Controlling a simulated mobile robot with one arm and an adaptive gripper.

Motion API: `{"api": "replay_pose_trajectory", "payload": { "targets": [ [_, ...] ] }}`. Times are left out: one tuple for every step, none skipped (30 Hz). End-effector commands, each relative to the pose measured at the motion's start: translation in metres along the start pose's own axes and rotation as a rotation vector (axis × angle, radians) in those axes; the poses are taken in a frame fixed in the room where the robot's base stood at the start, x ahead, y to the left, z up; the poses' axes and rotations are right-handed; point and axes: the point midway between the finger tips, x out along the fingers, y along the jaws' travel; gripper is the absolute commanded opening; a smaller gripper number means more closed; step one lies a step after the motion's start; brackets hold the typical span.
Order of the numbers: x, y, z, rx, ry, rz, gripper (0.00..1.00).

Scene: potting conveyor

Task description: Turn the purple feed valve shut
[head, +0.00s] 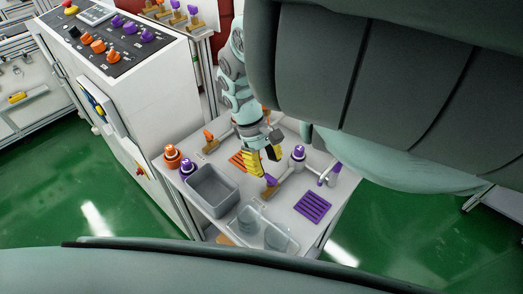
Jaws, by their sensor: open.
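A small purple-handled valve (270,182) with a brass-coloured body sits on the white tabletop, near the middle of the head view. My gripper (265,166) is open and points down just above and behind it, with one yellow and one dark finger showing. The fingers partly cover the valve, so I cannot tell whether they touch it or how its handle is turned. A matching orange-handled valve (208,136) is at the back left of the table.
A purple-topped fitting (299,153) and pipe stand close right of my gripper. A grey bin (211,189), clear containers (246,217) and a purple grate (313,206) are in front. A control cabinet (150,75) rises at left.

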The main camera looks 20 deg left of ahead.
Motion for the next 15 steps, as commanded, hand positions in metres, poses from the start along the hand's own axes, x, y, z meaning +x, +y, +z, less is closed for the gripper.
{"api": "replay_pose_trajectory", "payload": {
  "targets": [
    [-0.011, 0.003, 0.001, 0.004, 0.0, 0.003, 0.44],
    [-0.017, 0.003, 0.001, 0.004, 0.001, 0.003, 0.44],
    [-0.025, 0.004, 0.0, 0.007, 0.004, 0.005, 0.44],
    [-0.03, 0.004, 0.0, 0.007, 0.005, 0.005, 0.44],
    [-0.035, 0.003, 0.0, 0.005, 0.004, 0.004, 0.44],
    [-0.042, 0.002, 0.001, 0.003, 0.002, 0.003, 0.44],
    [-0.046, 0.002, 0.001, 0.003, 0.0, 0.002, 0.44],
    [-0.049, 0.003, 0.002, 0.004, -0.002, 0.003, 0.44],
    [-0.053, 0.002, 0.002, 0.004, -0.003, 0.002, 0.44],
    [-0.055, 0.002, 0.002, 0.004, -0.004, 0.0, 0.44],
    [-0.058, 0.002, 0.002, 0.002, -0.004, 0.0, 0.44],
    [-0.061, 0.001, 0.002, 0.002, -0.003, 0.0, 0.44],
    [-0.063, 0.002, 0.002, 0.003, -0.003, 0.0, 0.44],
    [-0.065, 0.002, 0.002, 0.003, -0.003, 0.0, 0.44],
    [-0.067, 0.001, 0.001, 0.004, -0.002, -0.001, 0.44]
  ]
}}
